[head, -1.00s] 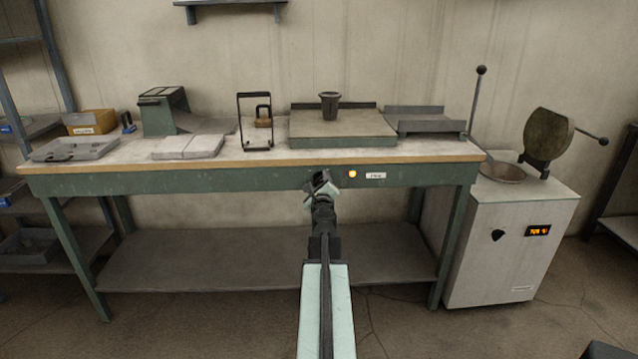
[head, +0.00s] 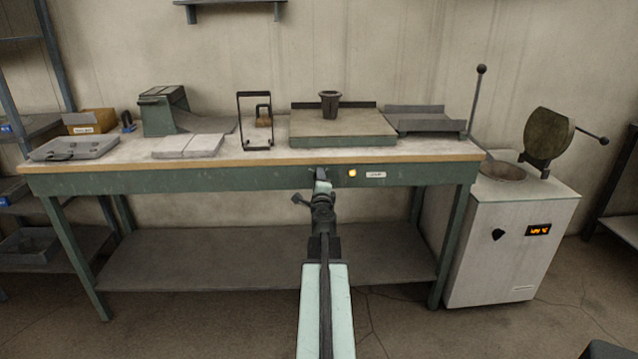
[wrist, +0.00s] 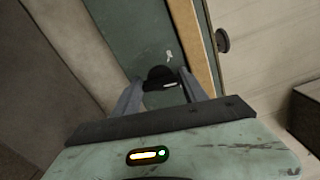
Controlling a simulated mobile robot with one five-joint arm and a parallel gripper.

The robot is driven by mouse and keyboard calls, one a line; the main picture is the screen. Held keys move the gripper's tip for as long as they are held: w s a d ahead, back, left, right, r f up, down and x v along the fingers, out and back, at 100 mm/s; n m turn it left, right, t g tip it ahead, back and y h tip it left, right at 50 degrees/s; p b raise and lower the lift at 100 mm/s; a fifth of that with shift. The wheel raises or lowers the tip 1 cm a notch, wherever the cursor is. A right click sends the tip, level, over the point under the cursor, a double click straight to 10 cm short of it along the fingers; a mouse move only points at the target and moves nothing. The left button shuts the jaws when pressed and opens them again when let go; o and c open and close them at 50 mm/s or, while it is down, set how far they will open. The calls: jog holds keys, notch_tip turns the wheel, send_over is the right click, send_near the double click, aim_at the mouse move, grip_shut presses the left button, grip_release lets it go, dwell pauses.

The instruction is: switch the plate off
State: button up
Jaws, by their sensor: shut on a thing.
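The flat plate (head: 340,142) sits on the bench top with a dark cup (head: 330,103) standing on it. On the green front rail below it, a small lamp (head: 352,173) glows yellow beside a white label (head: 376,175). A black knob with a white mark (wrist: 158,74) is on the rail in the wrist view. My gripper (wrist: 160,84) has its two fingers on either side of the knob and is shut on it. In the head view, my gripper (head: 321,176) is at the rail, left of the lamp, and hides the knob.
The bench's wooden front edge (head: 250,160) runs just above my gripper. A white furnace cabinet (head: 510,240) with a lit display (head: 538,230) stands at the right. A wire-like stand (head: 254,122) and trays are on the bench.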

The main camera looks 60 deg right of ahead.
jog(key=n, duration=1)
jog(key=shift+a+f+n, duration=0.1)
jog(key=shift+f+n, duration=0.15)
jog(key=shift+n, duration=0.45)
jog(key=o, duration=1.1)
